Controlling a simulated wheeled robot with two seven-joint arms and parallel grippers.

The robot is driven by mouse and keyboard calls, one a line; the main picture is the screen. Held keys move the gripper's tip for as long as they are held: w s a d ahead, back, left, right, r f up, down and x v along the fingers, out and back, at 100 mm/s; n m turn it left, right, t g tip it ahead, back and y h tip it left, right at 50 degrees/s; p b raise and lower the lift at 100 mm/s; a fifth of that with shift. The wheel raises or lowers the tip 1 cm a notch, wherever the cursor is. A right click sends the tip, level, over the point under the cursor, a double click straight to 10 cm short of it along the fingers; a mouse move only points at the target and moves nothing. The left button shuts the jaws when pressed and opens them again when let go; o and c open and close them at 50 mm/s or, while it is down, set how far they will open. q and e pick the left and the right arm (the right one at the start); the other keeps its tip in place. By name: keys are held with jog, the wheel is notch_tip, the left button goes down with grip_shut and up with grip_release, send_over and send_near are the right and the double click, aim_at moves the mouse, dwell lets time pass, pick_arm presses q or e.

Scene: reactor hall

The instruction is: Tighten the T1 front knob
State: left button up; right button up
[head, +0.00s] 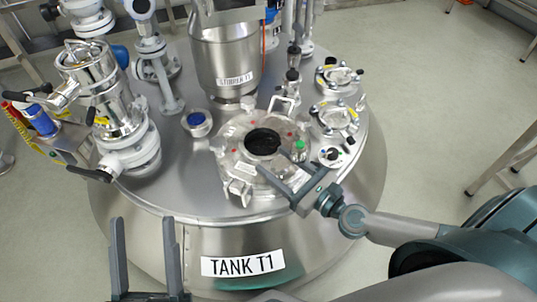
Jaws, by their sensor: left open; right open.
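Tank T1 (290,225) is a large steel vessel with a "TANK T1" label on its front. On its top is a round steel hatch lid (232,160) with a dark round centre. A metal clamp knob (239,190) sits at the lid's front edge; I cannot tell how tight it is. My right gripper (278,166) is open over the front right of the lid, to the right of this front knob, with nothing visible between its fingers. My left gripper (144,220) is open and empty at the lower left, in front of the tank, apart from the knob.
The stirrer housing (223,55) stands behind the lid. A tall valve assembly (110,100) rises at the left, and a blue-capped port (197,122) lies between. Smaller ports (335,118) line the right. Bare tank top lies left of the lid.

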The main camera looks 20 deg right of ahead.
aim_at(272, 160)
jog(key=shift+x, duration=1.6)
jog(key=c, duration=1)
